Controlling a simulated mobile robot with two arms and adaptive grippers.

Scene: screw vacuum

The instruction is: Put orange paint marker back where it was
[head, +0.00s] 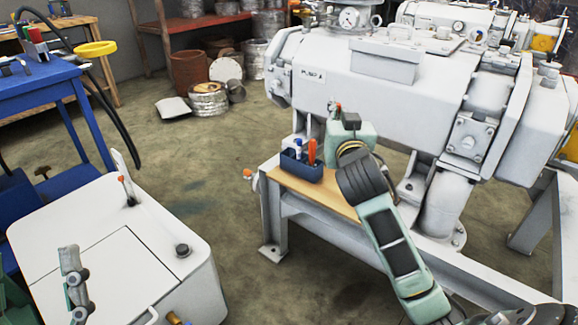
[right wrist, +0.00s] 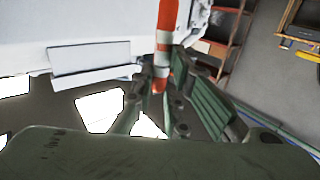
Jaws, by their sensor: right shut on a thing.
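My right gripper (right wrist: 172,98) is shut on the orange paint marker (right wrist: 168,42), an orange and white striped stick running up between the fingers in the right wrist view. In the head view, this gripper (head: 337,113) is in front of the white pump, above and right of a dark blue holder (head: 302,169). A small red-orange bit shows at its fingers. The holder stands on a wooden shelf. It holds an orange item (head: 312,150) and a blue and white item (head: 298,147). My left gripper (head: 74,285) is at the lower left, over the white cabinet; its jaws are unclear.
The large white pump (head: 330,95) stands close behind the holder. The wooden shelf (head: 325,193) sits on a grey frame. A white cabinet (head: 140,240) is at lower left, and a blue table (head: 45,80) is at far left. Open floor lies between.

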